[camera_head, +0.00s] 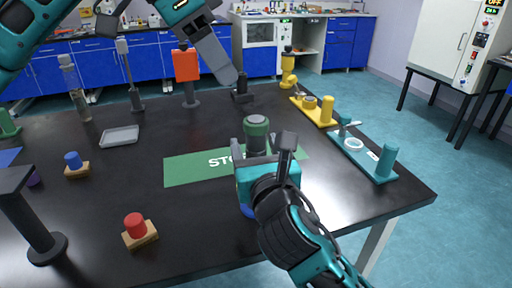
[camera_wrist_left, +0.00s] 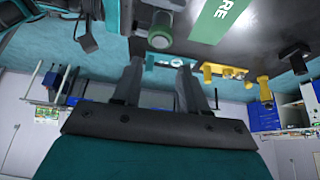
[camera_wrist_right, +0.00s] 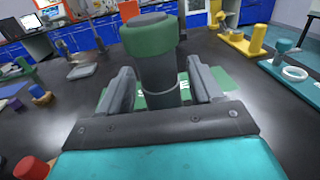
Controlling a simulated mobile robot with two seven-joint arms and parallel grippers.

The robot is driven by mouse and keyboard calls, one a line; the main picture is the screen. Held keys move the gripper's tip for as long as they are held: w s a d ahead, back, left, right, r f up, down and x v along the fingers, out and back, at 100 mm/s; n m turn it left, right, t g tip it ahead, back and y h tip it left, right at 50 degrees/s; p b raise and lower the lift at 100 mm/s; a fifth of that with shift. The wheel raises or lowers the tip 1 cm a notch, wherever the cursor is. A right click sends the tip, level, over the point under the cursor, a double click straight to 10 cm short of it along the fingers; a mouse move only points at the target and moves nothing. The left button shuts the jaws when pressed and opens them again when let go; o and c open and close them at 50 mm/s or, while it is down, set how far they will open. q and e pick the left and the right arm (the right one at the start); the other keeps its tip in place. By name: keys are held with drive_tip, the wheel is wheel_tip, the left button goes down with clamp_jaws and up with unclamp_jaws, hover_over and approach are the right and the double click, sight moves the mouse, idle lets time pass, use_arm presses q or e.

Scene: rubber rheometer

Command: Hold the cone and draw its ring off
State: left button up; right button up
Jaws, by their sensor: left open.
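The cone (camera_head: 257,146) stands upright on the green mat near the middle of the table, dark grey with a green ring (camera_head: 256,124) around its top. In the right wrist view the cone (camera_wrist_right: 160,78) rises between the fingers of my right gripper (camera_wrist_right: 160,92), with the green ring (camera_wrist_right: 152,35) above the fingers. Narrow gaps show beside the cone, so this gripper looks open around it. My left gripper (camera_head: 226,72) is open and empty, above and behind the cone. The left wrist view shows the ring (camera_wrist_left: 161,28) beyond its fingers (camera_wrist_left: 158,75). The cone's base is hidden.
The green lettered mat (camera_head: 190,170) lies under the cone. To the right are a yellow board (camera_head: 312,112) and a teal board (camera_head: 362,158) with upright posts. An orange block on a stand (camera_head: 186,66) and a grey tray (camera_head: 120,135) are at the back. The front right tabletop is clear.

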drive_tip(key=c, duration=1)
use_arm(q)
drive_tip(key=o, duration=0.6)
drive_tip(key=shift+s+d+r+n+y, duration=0.15)
drive_tip(key=shift+d+r+y, duration=0.2)
drive_tip(key=shift+r, duration=0.15)
drive_tip(key=shift+s+d+r+n+y, duration=0.1)
drive_tip(key=shift+d+r+n+y, duration=0.05)
drive_tip(key=shift+d+r+y, duration=0.25)
hover_over(255, 119)
drive_tip(key=s+a, duration=0.1)
drive_tip(key=a, duration=0.1)
wheel_tip(255, 119, down, 6)
drive_tip(key=shift+x, duration=2.6)
